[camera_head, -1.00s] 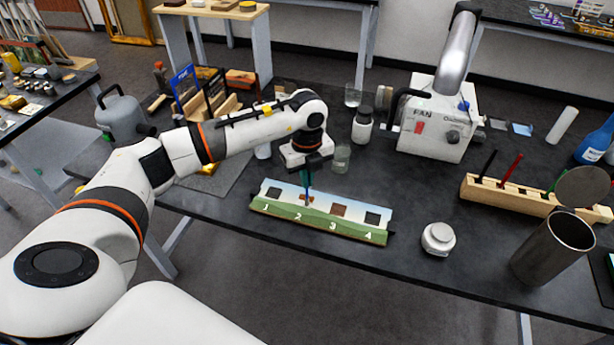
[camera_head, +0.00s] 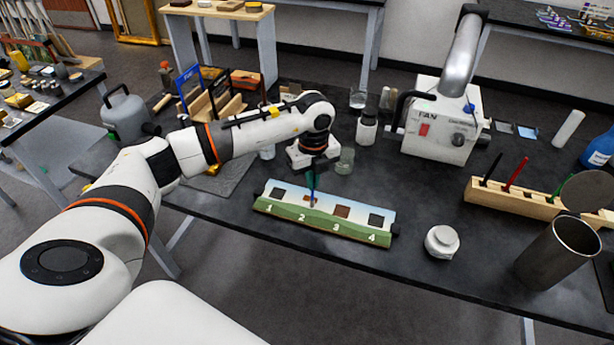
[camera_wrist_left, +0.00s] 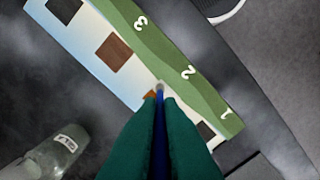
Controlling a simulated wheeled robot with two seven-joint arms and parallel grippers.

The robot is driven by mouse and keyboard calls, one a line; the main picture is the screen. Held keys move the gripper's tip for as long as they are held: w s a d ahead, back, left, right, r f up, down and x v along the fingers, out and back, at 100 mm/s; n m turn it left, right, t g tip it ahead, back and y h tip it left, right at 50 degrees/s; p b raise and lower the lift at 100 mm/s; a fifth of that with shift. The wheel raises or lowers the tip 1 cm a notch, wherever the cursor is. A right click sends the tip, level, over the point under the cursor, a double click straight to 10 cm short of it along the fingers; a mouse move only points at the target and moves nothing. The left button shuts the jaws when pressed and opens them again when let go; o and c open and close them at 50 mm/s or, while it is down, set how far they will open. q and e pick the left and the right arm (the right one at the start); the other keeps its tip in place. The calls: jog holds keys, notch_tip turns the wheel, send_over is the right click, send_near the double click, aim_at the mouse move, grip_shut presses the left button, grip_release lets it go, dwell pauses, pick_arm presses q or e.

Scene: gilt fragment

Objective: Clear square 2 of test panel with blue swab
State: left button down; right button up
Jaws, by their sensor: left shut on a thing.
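The test panel (camera_head: 325,229) lies on the dark table, a painted strip with a green lower band numbered 1 to 4. Square 1 (camera_head: 279,194) and square 4 (camera_head: 376,220) are dark, and square 3 (camera_head: 342,211) is brown. My left gripper (camera_head: 313,184), with green fingers, points down over square 2. In the left wrist view the fingers (camera_wrist_left: 160,105) are shut on the blue swab (camera_wrist_left: 159,135). The swab's pale tip is at square 2 (camera_wrist_left: 149,95), where a small orange-brown patch shows; the fingers hide the rest. I cannot tell whether the tip touches.
A glass jar (camera_head: 345,160) stands just behind the panel. A white lidded jar (camera_head: 441,241) is to its right, with a metal canister (camera_head: 553,257) and a wooden swab rack (camera_head: 515,200) beyond. The fan unit (camera_head: 437,125) stands behind. The table's front edge is close.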

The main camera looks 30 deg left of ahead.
pick_arm(q)
jog(key=shift+s+a+f, duration=0.1)
jog(key=shift+s+a, duration=0.1)
jog(key=shift+a, duration=0.45)
jog(key=shift+s+a, duration=0.15)
jog(key=shift+a, duration=0.45)
notch_tip(320, 180, up, 4)
jog(key=shift+r+p, duration=0.1)
jog(key=shift+p, duration=1.15)
jog(key=shift+w, duration=0.1)
jog(key=shift+w+a+f+b, duration=0.15)
jog(key=shift+w+f+b, duration=0.35)
jog(key=shift+f+b, duration=0.3)
jog(key=shift+w+a+f+b, duration=0.1)
jog(key=shift+w+f+b, duration=0.4)
jog(key=shift+f+b, duration=0.3)
jog(key=shift+f, duration=0.45)
